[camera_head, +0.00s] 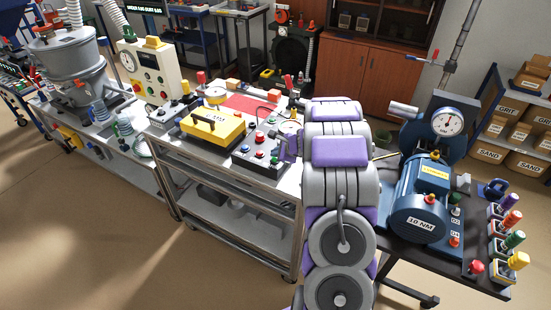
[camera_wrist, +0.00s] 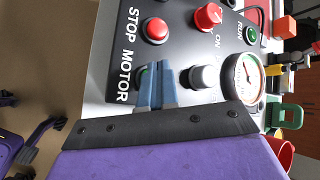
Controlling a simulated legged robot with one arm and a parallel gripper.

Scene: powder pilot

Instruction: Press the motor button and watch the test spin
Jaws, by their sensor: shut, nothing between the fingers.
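The black control panel (camera_wrist: 180,48) fills much of the wrist view, with white STOP and MOTOR lettering. A green button (camera_wrist: 142,78) beside the word MOTOR is partly hidden behind my fingers. My gripper (camera_wrist: 157,76) is shut and empty, its blue-grey fingertips together over or against this button. I cannot tell whether they touch it or whether it is pressed in. A red button (camera_wrist: 157,29) sits beside STOP. In the head view the panel (camera_head: 258,152) is on the middle cart, with my purple wrist at its right side.
A red knob (camera_wrist: 208,17), a green RUN light (camera_wrist: 252,33), a grey knob (camera_wrist: 203,77) and a dial gauge (camera_wrist: 241,74) surround the fingers. A yellow box (camera_head: 210,128) stands left of the panel. A blue motor (camera_head: 420,200) marked 10 NM is on the right table.

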